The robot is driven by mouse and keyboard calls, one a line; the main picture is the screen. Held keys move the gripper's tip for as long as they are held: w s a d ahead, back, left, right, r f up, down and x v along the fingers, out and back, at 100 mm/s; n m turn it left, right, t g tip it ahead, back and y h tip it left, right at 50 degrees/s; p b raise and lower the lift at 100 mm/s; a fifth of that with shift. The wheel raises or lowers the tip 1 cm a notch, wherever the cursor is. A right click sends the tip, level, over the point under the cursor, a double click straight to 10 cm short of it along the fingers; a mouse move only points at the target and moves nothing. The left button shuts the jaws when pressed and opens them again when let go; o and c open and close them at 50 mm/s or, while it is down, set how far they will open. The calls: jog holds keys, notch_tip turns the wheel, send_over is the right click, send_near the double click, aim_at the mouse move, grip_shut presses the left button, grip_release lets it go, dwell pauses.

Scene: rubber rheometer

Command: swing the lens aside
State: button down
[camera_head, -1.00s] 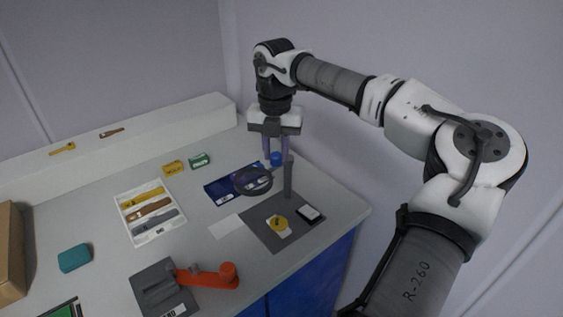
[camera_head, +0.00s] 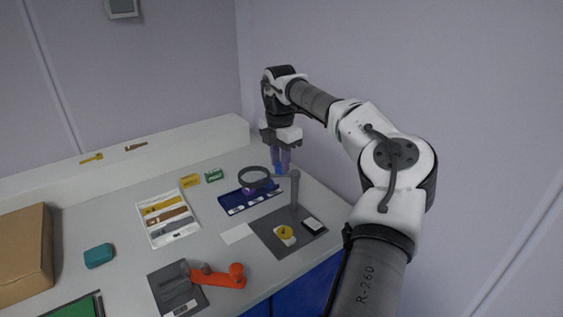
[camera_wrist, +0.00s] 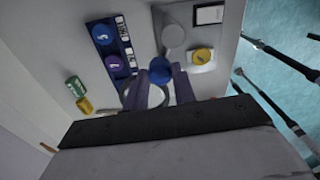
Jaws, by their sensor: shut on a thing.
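The lens (camera_head: 254,178) is a round, dark-rimmed magnifier on an arm from an upright grey post (camera_head: 294,195). It hangs over the back part of a dark blue tray (camera_head: 236,205) holding purple and white items. A blue knob (camera_head: 279,169) sits by the lens arm. My gripper (camera_head: 281,160) points down behind the post, shut on the blue knob. In the wrist view the knob (camera_wrist: 160,70) lies between my fingertips, with part of the lens ring below it. The grip contact itself is partly hidden.
A grey mat (camera_head: 268,236) in front of the post carries a yellow disc (camera_head: 285,232) and a dark-framed white pad (camera_head: 313,225). Yellow (camera_head: 190,180) and green (camera_head: 214,175) boxes stand left of the tray. An orange-handled tool (camera_head: 220,276) lies in front.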

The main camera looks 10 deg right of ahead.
jog(key=shift+w+d+m, duration=0.1)
jog(key=shift+w+m, duration=0.2)
jog(key=shift+m, duration=0.5)
jog(key=shift+w+d+m, duration=0.1)
jog(key=shift+w+m, duration=0.2)
jog(key=shift+m, duration=0.5)
jog(key=c, duration=1.1)
grip_release()
jog(key=shift+c, duration=0.2)
jog(key=shift+r, duration=0.15)
notch_tip(320, 180, up, 14)
jog(key=shift+f, duration=0.2)
